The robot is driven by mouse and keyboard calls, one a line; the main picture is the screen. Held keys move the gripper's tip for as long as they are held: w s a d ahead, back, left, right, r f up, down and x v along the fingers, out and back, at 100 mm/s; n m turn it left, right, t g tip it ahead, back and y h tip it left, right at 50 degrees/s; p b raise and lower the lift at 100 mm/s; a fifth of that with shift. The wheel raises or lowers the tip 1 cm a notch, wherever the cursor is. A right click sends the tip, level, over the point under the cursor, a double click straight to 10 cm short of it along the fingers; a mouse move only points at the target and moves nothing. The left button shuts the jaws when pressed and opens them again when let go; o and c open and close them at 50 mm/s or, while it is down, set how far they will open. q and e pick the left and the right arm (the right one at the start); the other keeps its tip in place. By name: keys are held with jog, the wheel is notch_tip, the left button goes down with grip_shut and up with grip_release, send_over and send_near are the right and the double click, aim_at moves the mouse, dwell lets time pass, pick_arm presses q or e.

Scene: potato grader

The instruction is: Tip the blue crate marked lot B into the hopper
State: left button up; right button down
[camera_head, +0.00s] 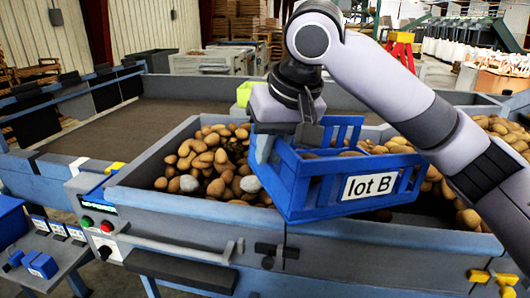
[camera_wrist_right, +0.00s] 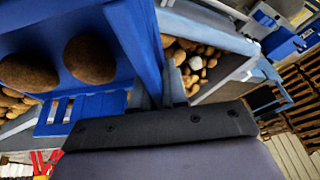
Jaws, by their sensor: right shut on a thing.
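The blue crate marked lot B (camera_head: 300,185) is held over the hopper (camera_head: 190,207), with its label facing front. It looks slightly tilted, and some potatoes show inside it. In the right wrist view the crate wall (camera_wrist_right: 140,40) is close up, with two potatoes lying in it. My right gripper (camera_head: 308,135) is shut on the crate's upper edge at its left side. In the right wrist view its fingers (camera_wrist_right: 172,85) sit around a blue edge. The hopper holds many potatoes to the left and right of the crate. My left gripper is not in view.
A control panel (camera_head: 98,222) with green and red buttons is on the machine's front left. A side table (camera_head: 45,255) with blue items stands at the lower left. A wide brown belt (camera_head: 120,125) lies behind the hopper. A grey stone-like lump (camera_head: 250,184) lies among the potatoes.

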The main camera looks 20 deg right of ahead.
jog(key=d+r+y, duration=0.3)
jog(key=d+r, duration=0.1)
jog(key=shift+w+d+m, duration=0.15)
jog(key=shift+d+m, duration=0.05)
jog(key=shift+m, duration=0.1)
dwell(0.7)
dwell(0.7)
jog(key=d+r+m+y, duration=0.1)
jog(key=d+r+y, duration=0.4)
jog(key=d+r, duration=0.3)
jog(key=shift+w+d, duration=0.2)
jog(key=shift+w, duration=0.1)
jog(key=d+r+m+y, duration=0.1)
jog(key=d+r+y, duration=0.2)
jog(key=d, duration=0.8)
jog(key=shift+w+r+m+t+y, duration=0.3)
jog(key=shift+w+r+y, duration=0.05)
jog(key=shift+y, duration=0.55)
